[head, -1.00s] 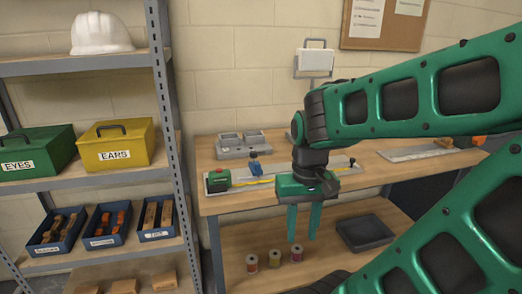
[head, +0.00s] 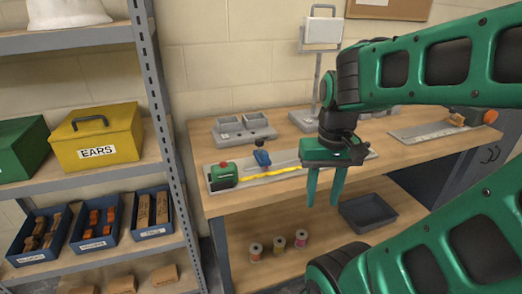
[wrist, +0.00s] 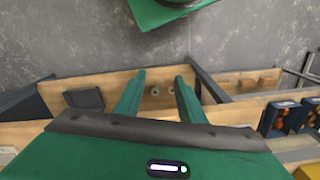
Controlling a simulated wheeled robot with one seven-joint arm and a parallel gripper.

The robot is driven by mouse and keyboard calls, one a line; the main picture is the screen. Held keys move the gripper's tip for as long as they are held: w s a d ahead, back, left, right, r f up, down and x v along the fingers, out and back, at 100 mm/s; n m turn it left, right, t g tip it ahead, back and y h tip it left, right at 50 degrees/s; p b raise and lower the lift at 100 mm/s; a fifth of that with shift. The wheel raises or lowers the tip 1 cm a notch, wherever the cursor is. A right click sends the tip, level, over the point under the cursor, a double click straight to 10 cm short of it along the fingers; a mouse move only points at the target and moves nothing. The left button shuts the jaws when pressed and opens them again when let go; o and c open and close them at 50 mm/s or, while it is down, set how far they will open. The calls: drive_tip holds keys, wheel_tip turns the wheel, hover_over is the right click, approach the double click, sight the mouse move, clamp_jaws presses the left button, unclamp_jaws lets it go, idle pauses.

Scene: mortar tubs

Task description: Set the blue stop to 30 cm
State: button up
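The blue stop (head: 262,157) stands on a grey measuring rail (head: 285,172) on the workbench, near the rail's left part. A yellow tape (head: 268,175) runs along the rail from a green block with a red top (head: 222,177) at its left end. The scale marks are too small to read. My gripper (head: 323,203) points down in front of the bench edge, to the right of the blue stop and apart from it. Its two fingers are apart and empty. In the wrist view my gripper (wrist: 160,82) also shows open fingers; the blue stop is not visible there.
A grey twin-cup holder (head: 244,130) stands behind the rail. A white panel on a stand (head: 320,32) rises at the back. Several spools, including a red one (head: 301,238), and a dark tray (head: 367,213) are on the lower shelf. A shelf rack with a yellow box (head: 97,140) stands left.

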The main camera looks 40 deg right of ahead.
drive_tip(key=w+d+r+n, duration=0.1)
drive_tip(key=w+r, duration=0.1)
drive_tip(key=w, duration=0.4)
drive_tip(key=w+d+r, duration=0.2)
drive_tip(key=w+r, duration=0.1)
drive_tip(key=w, duration=0.2)
wheel_tip(320, 180, up, 2)
drive_tip(key=n, duration=0.2)
hover_over(264, 151)
wheel_tip(264, 151, down, 10)
drive_tip(key=shift+s+a+r, duration=0.1)
clamp_jaws()
